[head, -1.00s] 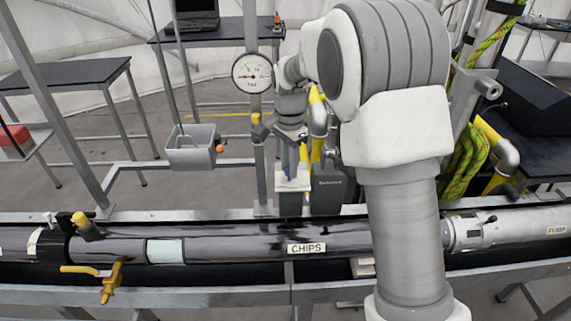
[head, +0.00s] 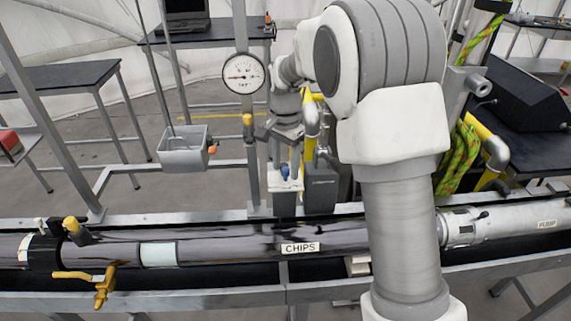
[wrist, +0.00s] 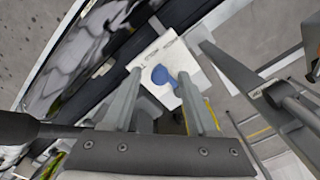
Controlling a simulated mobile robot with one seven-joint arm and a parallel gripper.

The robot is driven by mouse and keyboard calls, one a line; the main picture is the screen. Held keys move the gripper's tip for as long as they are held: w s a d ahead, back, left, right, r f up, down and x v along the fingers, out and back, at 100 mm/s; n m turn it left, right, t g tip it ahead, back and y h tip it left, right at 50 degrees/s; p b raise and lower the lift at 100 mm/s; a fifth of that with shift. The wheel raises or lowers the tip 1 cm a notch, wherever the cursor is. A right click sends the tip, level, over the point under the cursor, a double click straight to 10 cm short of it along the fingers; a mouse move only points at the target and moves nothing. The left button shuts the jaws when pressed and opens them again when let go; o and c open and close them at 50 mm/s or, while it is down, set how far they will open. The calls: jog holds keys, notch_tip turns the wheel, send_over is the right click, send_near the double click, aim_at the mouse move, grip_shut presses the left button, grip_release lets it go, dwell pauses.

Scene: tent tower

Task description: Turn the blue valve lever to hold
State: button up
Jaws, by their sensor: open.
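The blue valve lever (wrist: 164,76) has a round end and a short arm, and sits on a white plate (wrist: 164,54) with small, unreadable print. My gripper (wrist: 160,73) is open in the wrist view, its two grey fingers on either side of the lever, and nothing is clamped. Whether a finger touches the lever cannot be told. In the head view the lever is a small blue spot (head: 285,172) on the white plate (head: 285,184). My gripper (head: 285,160) is just above it, pointing down, its fingertips hard to make out.
A dark pipe labelled CHIPS (head: 220,248) runs across the front. A round gauge (head: 243,73) on an upright post stands left of my gripper. A grey box (head: 184,150) hangs further left. Yellow pipes (head: 309,130) stand close behind my gripper.

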aim_at(286, 169)
notch_tip(286, 169, up, 17)
jog(key=shift+r, duration=0.2)
dwell(0.3)
